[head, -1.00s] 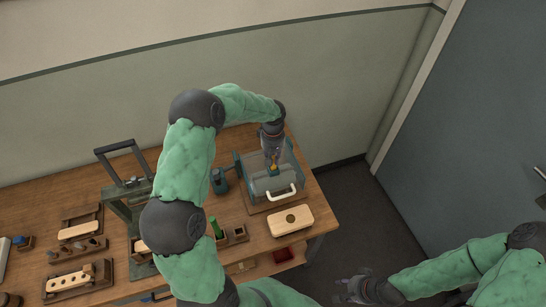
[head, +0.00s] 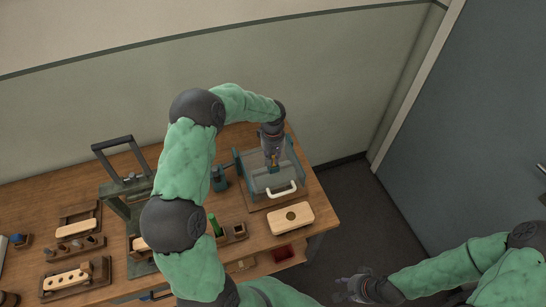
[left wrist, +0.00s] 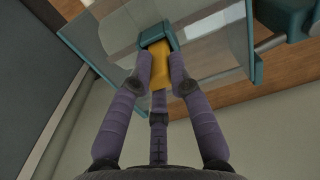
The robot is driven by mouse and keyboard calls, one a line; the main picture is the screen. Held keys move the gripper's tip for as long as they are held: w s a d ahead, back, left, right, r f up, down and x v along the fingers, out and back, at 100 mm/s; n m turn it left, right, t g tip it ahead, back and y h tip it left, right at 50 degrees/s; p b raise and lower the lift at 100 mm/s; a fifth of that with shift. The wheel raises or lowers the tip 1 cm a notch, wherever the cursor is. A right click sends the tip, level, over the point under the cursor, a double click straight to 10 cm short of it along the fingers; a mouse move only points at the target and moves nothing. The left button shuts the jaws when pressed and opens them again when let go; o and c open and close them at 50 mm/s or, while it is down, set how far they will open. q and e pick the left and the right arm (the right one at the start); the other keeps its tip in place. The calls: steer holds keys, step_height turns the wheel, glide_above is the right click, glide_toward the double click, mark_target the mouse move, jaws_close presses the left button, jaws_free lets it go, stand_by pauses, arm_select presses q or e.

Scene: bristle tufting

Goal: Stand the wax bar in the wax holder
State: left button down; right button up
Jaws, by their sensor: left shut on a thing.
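The wax bar (left wrist: 158,75) is a yellow-orange block, held between the fingers of my left gripper (left wrist: 160,85). The wax holder (left wrist: 157,35) looks like a small teal square socket at the clear box. In the left wrist view the bar's far end is at the socket's opening; how deep it sits is hidden. In the head view my left gripper (head: 273,160) points down over the box, and little of the bar shows. My right gripper (head: 350,290) is empty, off the table at the lower right, with fingers apart.
The clear box (head: 258,185) with a white handle (head: 282,189) stands at the table's right end. A pale wooden block (head: 291,218) lies in front of it. A dark green press frame (head: 125,200) and several wooden trays stand to the left.

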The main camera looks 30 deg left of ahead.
arm_select(q)
steer(key=shift+f+b, duration=0.3)
stand_by(0.5)
steer(key=c, duration=1.1)
jaws_free()
steer(key=o, duration=0.4)
steer(key=shift+r, duration=0.1)
steer(key=shift+r+p, duration=1.75)
steer(key=shift+r, duration=1.7)
steer(key=shift+s+f, duration=0.1)
